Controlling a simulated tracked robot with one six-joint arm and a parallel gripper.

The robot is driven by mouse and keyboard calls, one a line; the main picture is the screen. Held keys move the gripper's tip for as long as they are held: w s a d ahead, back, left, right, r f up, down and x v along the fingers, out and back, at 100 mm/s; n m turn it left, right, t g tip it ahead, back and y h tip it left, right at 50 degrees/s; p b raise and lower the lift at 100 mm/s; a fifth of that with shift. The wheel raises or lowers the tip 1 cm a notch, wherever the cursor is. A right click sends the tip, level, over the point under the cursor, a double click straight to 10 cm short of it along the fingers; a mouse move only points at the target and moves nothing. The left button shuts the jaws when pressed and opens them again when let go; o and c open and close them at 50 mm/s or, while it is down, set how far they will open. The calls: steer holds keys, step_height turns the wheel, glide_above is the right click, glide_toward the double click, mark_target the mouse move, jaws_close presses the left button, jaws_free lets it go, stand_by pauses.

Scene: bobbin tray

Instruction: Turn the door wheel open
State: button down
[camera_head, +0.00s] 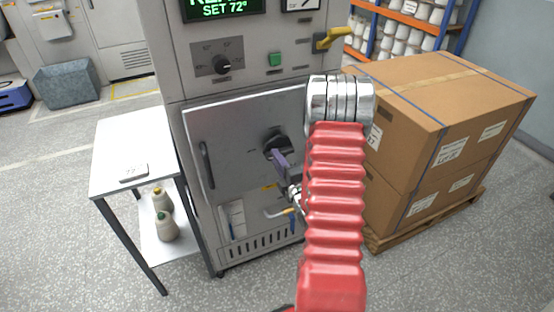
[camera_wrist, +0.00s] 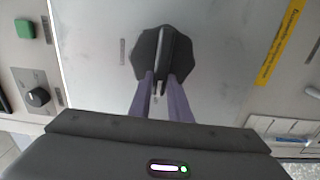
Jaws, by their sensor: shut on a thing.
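The door wheel is a dark grey, faceted knob (camera_wrist: 143,48) with a raised grip bar, set on the metal door (camera_head: 236,132) of a grey machine. In the wrist view the two purple fingers of my gripper (camera_wrist: 160,84) reach the knob and are shut on its grip bar, one on each side. In the head view the knob (camera_head: 274,142) shows at the door's middle, with my gripper (camera_head: 279,158) against it from the lower right. My red, ribbed arm hides the door's right side. The door looks closed, with a dark handle (camera_head: 207,164) at its left.
A white side table (camera_head: 125,150) with a label on top and two bottles on its lower shelf stands left of the machine. Strapped cardboard boxes (camera_head: 440,100) on a pallet stand close on the right. A yellow-handled valve (camera_head: 333,38) juts from the machine's upper right.

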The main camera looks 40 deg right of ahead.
steer(key=shift+a+f, duration=0.25)
steer(key=c, duration=2)
jaws_free()
steer(key=o, duration=0.4)
steer(key=shift+d+r, duration=0.1)
steer(key=shift+d, duration=0.05)
steer(key=shift+c, duration=0.2)
